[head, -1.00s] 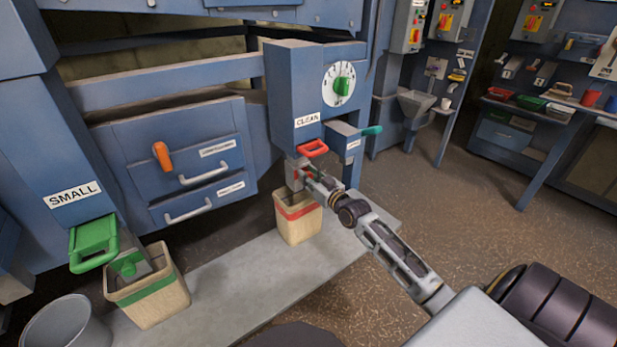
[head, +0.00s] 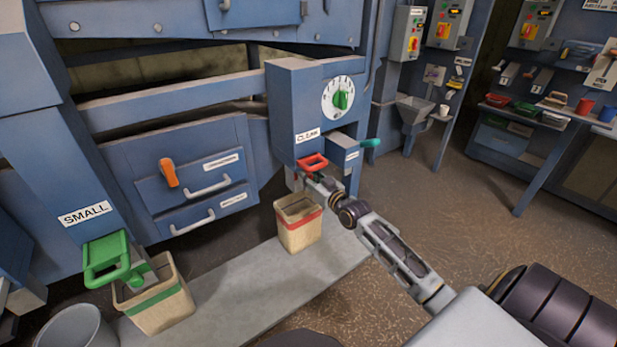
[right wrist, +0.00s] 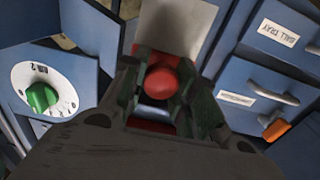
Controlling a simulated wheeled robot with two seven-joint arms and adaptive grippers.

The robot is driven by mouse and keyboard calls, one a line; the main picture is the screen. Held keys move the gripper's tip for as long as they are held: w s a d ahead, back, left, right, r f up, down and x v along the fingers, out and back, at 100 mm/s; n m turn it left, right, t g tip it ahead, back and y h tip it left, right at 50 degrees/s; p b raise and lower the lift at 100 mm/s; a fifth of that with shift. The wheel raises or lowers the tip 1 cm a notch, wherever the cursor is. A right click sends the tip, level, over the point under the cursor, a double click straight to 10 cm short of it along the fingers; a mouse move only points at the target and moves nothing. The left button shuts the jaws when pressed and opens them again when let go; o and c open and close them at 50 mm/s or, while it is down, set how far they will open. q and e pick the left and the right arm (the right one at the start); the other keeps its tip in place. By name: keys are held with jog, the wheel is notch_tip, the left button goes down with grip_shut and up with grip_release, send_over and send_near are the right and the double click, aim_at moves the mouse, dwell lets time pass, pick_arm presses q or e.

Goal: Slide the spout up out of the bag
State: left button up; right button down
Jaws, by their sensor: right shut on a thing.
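The kraft bag with a red stripe (head: 300,232) stands upright and open on the grey ledge, below the box labelled CLEAN (head: 300,95). A red handle (head: 313,161) sticks out at the bottom of that box. My right gripper (head: 309,181) is just below the handle and above the bag's rim. In the right wrist view its fingers (right wrist: 160,88) are shut around a red knob (right wrist: 162,82), apparently the spout's. The spout itself is mostly hidden by the gripper. The bag mouth looks clear of it in the head view. My left gripper is out of view.
A green-striped bag (head: 158,308) stands at left under a green handle (head: 108,260) labelled SMALL. A grey bucket (head: 70,328) is beside it. A green dial (head: 341,98) and a teal handle (head: 371,143) are near my right arm. Floor at right is clear.

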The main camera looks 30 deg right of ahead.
jog(key=shift+r, duration=0.45)
jog(key=c, duration=1.1)
grip_release()
jog(key=shift+f, duration=0.15)
jog(key=shift+s+f, duration=0.1)
jog(key=shift+s, duration=0.1)
jog(key=shift+s+d, duration=0.1)
jog(key=shift+s, duration=0.3)
jog(key=s, duration=1)
jog(key=shift+s+d, duration=0.35)
jog(key=shift+d, duration=0.05)
